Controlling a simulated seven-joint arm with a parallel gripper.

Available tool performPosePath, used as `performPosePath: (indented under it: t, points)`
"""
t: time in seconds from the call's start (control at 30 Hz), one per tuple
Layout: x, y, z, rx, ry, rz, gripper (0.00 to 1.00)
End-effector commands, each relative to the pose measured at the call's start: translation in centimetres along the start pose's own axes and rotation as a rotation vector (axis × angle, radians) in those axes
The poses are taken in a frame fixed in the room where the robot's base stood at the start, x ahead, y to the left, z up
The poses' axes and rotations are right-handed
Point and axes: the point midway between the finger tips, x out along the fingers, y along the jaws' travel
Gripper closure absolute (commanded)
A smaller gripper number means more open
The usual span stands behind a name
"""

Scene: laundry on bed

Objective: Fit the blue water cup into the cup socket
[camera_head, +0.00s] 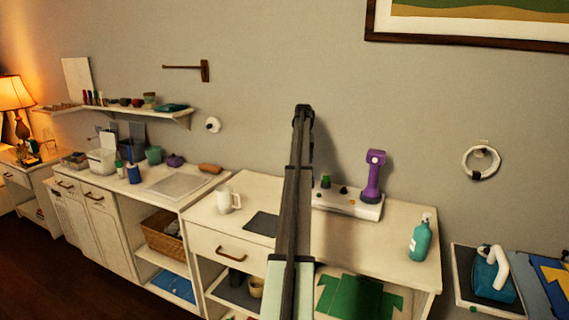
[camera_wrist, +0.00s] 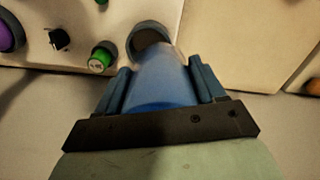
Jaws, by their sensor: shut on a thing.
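In the wrist view my gripper (camera_wrist: 159,70) is shut on the blue water cup (camera_wrist: 154,92), with one finger on each side of it. The cup looks translucent blue, and its far end points at the cup socket (camera_wrist: 150,35). The socket is a dark round opening with a grey rim in a white base. The cup's far end overlaps the socket's lower edge in the picture; I cannot tell whether it is inside or just in front. In the head view my arm hides the cup, the socket and my gripper.
The white base (camera_head: 352,207) carries a purple upright device (camera_head: 374,178), a green knob (camera_wrist: 101,57) and a black knob (camera_wrist: 59,39). On the same counter stand a white mug (camera_head: 228,201), a dark mat (camera_head: 262,223) and a teal bottle (camera_head: 420,240).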

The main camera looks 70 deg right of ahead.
Motion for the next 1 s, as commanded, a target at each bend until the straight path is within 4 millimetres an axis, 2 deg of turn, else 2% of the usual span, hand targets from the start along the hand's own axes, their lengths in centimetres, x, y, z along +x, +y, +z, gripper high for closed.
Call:
performPosePath:
  t: [0.1,0.23,0.67,1.0]
  points:
    - [-0.5,1.4,-0.1,0.003,0.001,0.000,0.72]
    - [-0.7,2.1,-0.1,0.004,0.000,0.000,0.72]
    - [-0.7,2.1,0.0,0.004,0.000,0.000,0.72]
    - [0.6,2.0,0.0,0.004,-0.001,0.000,0.72]
